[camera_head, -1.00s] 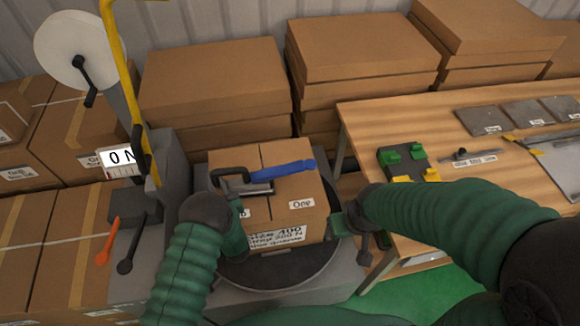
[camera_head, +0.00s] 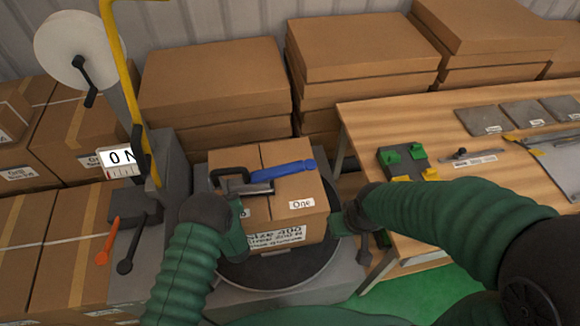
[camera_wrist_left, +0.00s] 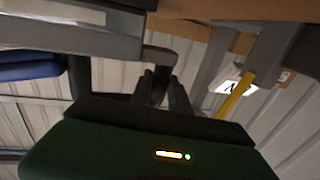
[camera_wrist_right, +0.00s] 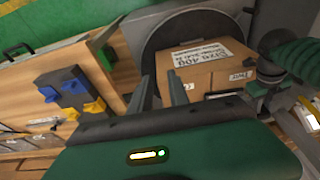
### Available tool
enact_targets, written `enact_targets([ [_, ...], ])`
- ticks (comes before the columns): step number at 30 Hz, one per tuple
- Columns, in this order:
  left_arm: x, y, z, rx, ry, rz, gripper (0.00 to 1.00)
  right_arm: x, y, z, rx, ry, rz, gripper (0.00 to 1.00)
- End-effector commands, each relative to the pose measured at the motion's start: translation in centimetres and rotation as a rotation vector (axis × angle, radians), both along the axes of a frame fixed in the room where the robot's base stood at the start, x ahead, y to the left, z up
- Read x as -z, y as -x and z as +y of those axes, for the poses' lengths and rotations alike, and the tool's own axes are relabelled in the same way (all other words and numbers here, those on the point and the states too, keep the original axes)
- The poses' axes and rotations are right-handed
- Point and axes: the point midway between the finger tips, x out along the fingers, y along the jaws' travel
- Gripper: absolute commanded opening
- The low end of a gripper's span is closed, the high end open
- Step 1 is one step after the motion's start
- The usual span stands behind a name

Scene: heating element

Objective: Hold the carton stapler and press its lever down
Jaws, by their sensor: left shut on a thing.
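The carton stapler (camera_head: 258,186) has a black loop handle, a grey metal body and a blue lever (camera_head: 296,168). It lies across the top of a closed cardboard carton (camera_head: 300,190). My left gripper (camera_head: 236,207) is at the carton's front left and is shut on the stapler; its fingers partly hide the grip. The stapler's grey body (camera_wrist_left: 70,38) and blue lever (camera_wrist_left: 30,68) also show in the left wrist view. My right gripper (camera_wrist_right: 160,95) is open and empty, low beside the carton's right front, apart from the lever.
The carton stands on a dark round turntable (camera_head: 270,272). A yellow post and a force display (camera_head: 121,158) stand at the left. Stacked cartons (camera_head: 215,80) close off the back. A wooden table (camera_head: 365,115) with tools is at the right.

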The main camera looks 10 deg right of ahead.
Motion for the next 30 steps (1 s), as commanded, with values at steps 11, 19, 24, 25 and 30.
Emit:
enact_targets([
  [11, -0.09, -0.04, 0.12, -0.002, -0.001, -0.002, 0.0, -0.02, 0.0, 0.0, 0.0, 0.0, 0.0, 0.0],
  [19, -0.1, -0.04, 0.12, -0.002, -0.002, -0.003, 0.0, -0.02, 0.0, 0.0, 0.0, 0.0, 0.0, 0.0],
  [24, -0.11, -0.05, 0.12, -0.002, -0.002, -0.003, 0.0, -0.02, 0.0, 0.0, 0.0, 0.0, 0.0, 0.0],
  [25, -0.11, -0.05, 0.12, -0.002, -0.002, -0.003, 0.0, -0.02, 0.0, 0.0, 0.0, 0.0, 0.0, 0.0],
  [30, -0.11, -0.05, 0.12, -0.002, -0.002, -0.003, 0.0, -0.02, 0.0, 0.0, 0.0, 0.0, 0.0, 0.0],
])
